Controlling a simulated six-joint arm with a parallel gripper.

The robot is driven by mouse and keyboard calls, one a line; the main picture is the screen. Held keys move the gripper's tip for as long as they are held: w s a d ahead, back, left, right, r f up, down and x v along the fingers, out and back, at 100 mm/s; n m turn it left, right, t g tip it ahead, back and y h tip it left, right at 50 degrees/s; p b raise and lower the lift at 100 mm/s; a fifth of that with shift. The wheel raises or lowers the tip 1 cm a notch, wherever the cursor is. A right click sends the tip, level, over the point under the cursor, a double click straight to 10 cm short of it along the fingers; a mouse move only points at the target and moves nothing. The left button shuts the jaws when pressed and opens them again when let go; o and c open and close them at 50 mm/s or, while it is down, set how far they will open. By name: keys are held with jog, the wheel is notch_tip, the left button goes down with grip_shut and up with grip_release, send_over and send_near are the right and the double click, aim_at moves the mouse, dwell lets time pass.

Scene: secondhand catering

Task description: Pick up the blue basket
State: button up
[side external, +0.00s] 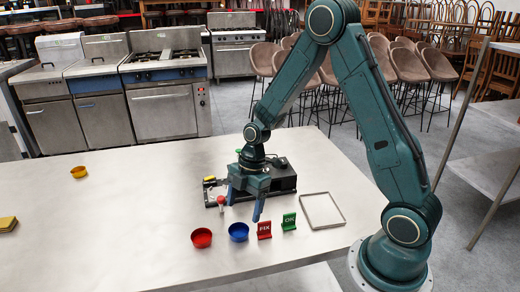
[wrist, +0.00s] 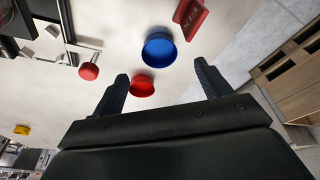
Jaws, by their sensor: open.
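The blue basket (side external: 238,235) is a small round, open dish standing upright on the steel table, between a red basket (side external: 201,239) and a red FIX sign (side external: 264,230). It looks empty. My gripper (side external: 243,206) points down above the table, behind the blue basket in the side view, with its fingers apart and nothing between them. In the wrist view the blue basket (wrist: 159,52) lies ahead of my open fingertips (wrist: 161,72), roughly centred between them and not touched. The red basket (wrist: 141,86) shows in the gap between the fingers there, lower down on the table.
A black device (side external: 283,180) with a red-knobbed lever (side external: 221,201) stands close behind my gripper. A yellow basket (side external: 79,173) sits far left. The table's left-middle is clear.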

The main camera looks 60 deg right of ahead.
aim_at(238, 236)
jog(key=shift+x, duration=0.85)
jog(key=shift+f, duration=0.1)
jog(key=shift+x, duration=2.45)
jog(key=shift+a, duration=0.1)
jog(key=c, duration=1)
